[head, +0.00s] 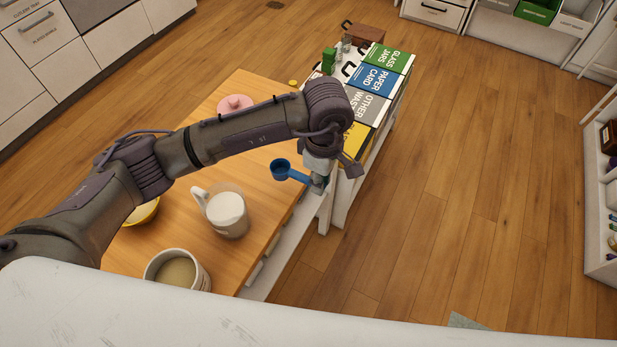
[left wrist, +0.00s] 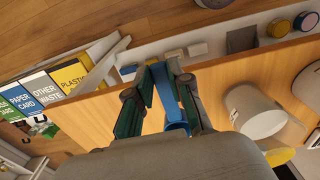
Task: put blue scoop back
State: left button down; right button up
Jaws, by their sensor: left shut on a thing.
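The blue scoop (head: 281,170) is held by its handle in my left gripper (head: 318,184), near the right edge of the wooden table top. Its round bowl points left in the head view. In the left wrist view the scoop's blue handle (left wrist: 165,92) lies between the two fingers of the left gripper (left wrist: 160,68), with the bowl partly hidden near my wrist. Whether the scoop touches the table top cannot be told. My right gripper is not in view.
A milk-filled mug (head: 226,212) and a larger cup (head: 178,270) stand on the wooden table (head: 262,198). A pink lidded thing (head: 235,103) sits farther back. Labelled waste bins (head: 370,103) stand beyond my left wrist.

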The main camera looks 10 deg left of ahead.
aim_at(281, 170)
pick_arm(q)
notch_tip(281, 170, down, 6)
jog(key=w+a+p, duration=0.2)
jog(key=shift+a, duration=0.2)
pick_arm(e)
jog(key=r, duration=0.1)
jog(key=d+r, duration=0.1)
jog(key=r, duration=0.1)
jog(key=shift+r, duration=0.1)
pick_arm(q)
jog(key=shift+f, duration=0.1)
jog(key=c, duration=1.5)
grip_release()
jog(key=shift+f, duration=0.1)
jog(key=o, duration=0.4)
jog(key=shift+o, duration=0.2)
